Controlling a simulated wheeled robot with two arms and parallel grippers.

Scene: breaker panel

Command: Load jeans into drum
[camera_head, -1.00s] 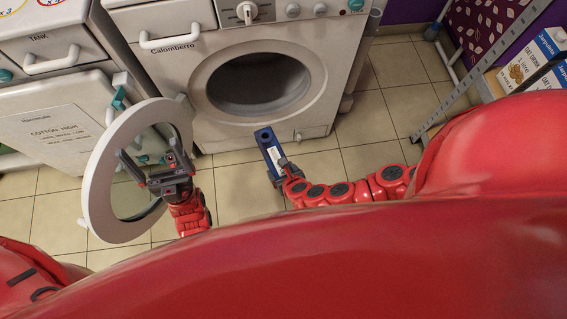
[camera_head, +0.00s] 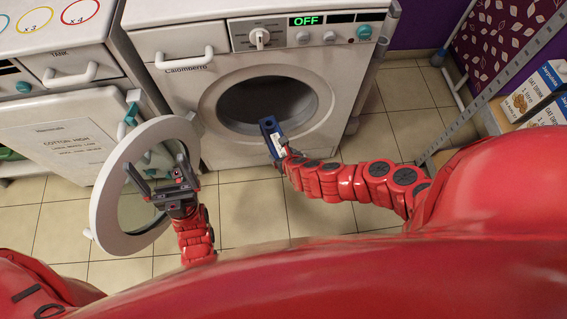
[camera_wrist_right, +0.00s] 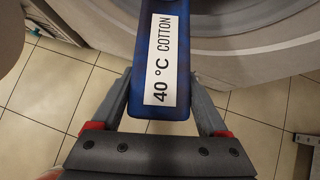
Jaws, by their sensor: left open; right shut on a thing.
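The jeans show as a stiff dark blue block (camera_head: 268,127) with a white label; in the right wrist view the block (camera_wrist_right: 143,102) reads "40 °C COTTON". My right gripper (camera_head: 284,152) is shut on its near end, with one finger on each side (camera_wrist_right: 160,92). The washing machine's drum (camera_head: 262,100) is a dark round opening. The block's far end overlaps the lower rim of the opening in the head view; I cannot tell whether it is inside. The round white door (camera_head: 103,205) stands swung open to the left. My left gripper (camera_head: 160,176) is open and empty in front of the door.
The machine's display (camera_head: 306,20) reads OFF. A second white appliance (camera_head: 62,125) labelled "COTTON HIGH" stands at left. Cartons (camera_head: 535,95) and a grey metal rail (camera_head: 490,95) are at right. The tiled floor between my arms is clear.

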